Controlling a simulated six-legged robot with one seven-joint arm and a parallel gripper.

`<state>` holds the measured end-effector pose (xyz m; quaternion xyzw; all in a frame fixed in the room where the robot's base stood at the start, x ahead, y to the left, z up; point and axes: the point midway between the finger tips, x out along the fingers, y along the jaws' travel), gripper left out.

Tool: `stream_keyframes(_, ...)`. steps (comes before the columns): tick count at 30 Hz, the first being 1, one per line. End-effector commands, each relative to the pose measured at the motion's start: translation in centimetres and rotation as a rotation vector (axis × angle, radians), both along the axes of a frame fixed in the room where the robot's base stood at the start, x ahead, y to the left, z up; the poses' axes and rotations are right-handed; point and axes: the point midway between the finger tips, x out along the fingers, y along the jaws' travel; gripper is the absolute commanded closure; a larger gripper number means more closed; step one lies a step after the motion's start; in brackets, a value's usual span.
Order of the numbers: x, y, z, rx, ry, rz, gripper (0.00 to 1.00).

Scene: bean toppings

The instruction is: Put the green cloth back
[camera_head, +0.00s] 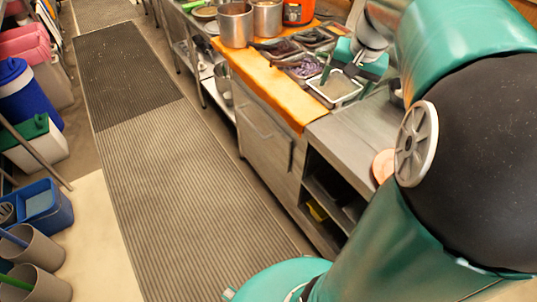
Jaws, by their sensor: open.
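My gripper (340,77) is open above a square metal topping tray (347,98) at the right end of the row of trays. Its fingers point down towards the tray, and I cannot tell whether they touch its contents. No green cloth can be clearly made out. A small green thing (191,6) lies on the far counter at the top edge, too small to identify. My arm hides much of the right side.
An orange board (262,82) runs along the counter front. Several trays of toppings (302,67) lie behind it, with metal pots (235,25) to the left. A ribbed floor mat (190,190) is clear. Buckets (35,283) and bins stand at the left.

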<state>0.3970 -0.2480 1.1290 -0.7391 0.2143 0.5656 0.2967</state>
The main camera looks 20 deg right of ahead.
Motion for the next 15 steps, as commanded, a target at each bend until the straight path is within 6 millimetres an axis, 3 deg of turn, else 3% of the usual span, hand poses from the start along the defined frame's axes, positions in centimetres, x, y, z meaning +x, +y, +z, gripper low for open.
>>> stream_keyframes(1,-0.4,3.1,0.6,-0.014,-0.022,0.065,0.2)
stream_keyframes(6,-2.6,11.8,1.1,-0.083,-0.083,0.273,0.2)
stream_keyframes(12,-6.9,20.1,0.1,-0.189,-0.154,0.509,0.2)
stream_keyframes(15,-9.0,22.7,-0.8,-0.241,-0.186,0.602,0.2)
